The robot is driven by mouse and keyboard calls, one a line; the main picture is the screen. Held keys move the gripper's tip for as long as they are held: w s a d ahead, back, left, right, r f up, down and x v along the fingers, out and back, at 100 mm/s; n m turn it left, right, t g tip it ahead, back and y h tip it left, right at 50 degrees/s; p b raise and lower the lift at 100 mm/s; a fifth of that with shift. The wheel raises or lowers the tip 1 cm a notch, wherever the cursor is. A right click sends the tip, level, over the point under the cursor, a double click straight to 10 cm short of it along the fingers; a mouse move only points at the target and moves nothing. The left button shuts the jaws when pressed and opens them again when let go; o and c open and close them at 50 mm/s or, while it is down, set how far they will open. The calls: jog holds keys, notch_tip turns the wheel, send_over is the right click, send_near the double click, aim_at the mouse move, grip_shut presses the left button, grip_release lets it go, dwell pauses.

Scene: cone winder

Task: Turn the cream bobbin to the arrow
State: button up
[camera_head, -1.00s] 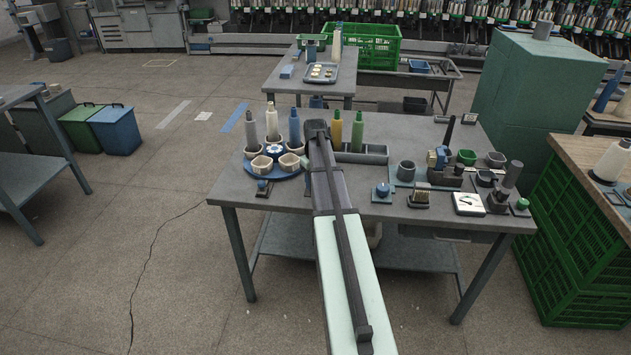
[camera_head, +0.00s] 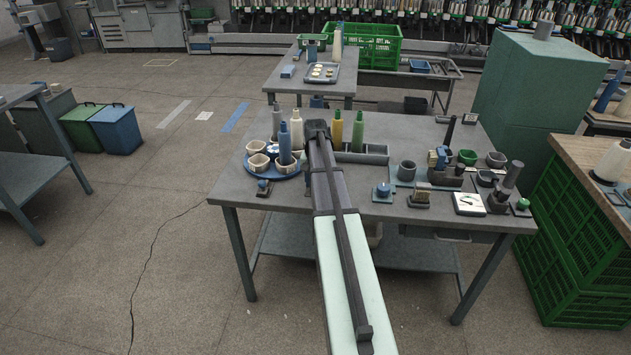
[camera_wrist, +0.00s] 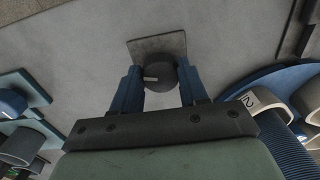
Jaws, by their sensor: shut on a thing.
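The cream bobbin (camera_head: 296,130) stands upright at the right of the blue turntable (camera_head: 262,172), close to my arm in the head view. A blue bobbin (camera_head: 285,145) stands at the front and a grey bobbin (camera_head: 277,121) at the back. In the wrist view the turntable's edge (camera_wrist: 252,84) shows at the right, with pale cups on it. My gripper (camera_wrist: 160,86) is shut on a dark round knob (camera_wrist: 159,73) with a pale mark, at a grey plate (camera_wrist: 160,46). My arm hides the knob in the head view. I cannot make out the arrow.
A yellow bobbin (camera_head: 337,128) and a green bobbin (camera_head: 357,132) stand in a grey rack just right of my arm. A blue knob (camera_head: 382,189), cups and a white dial (camera_head: 468,203) occupy the table's right side.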

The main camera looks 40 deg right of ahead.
dwell(0.3)
jog(key=o, duration=1.1)
jog(key=shift+c, duration=0.2)
jog(key=shift+r, duration=0.1)
notch_tip(320, 180, up, 14)
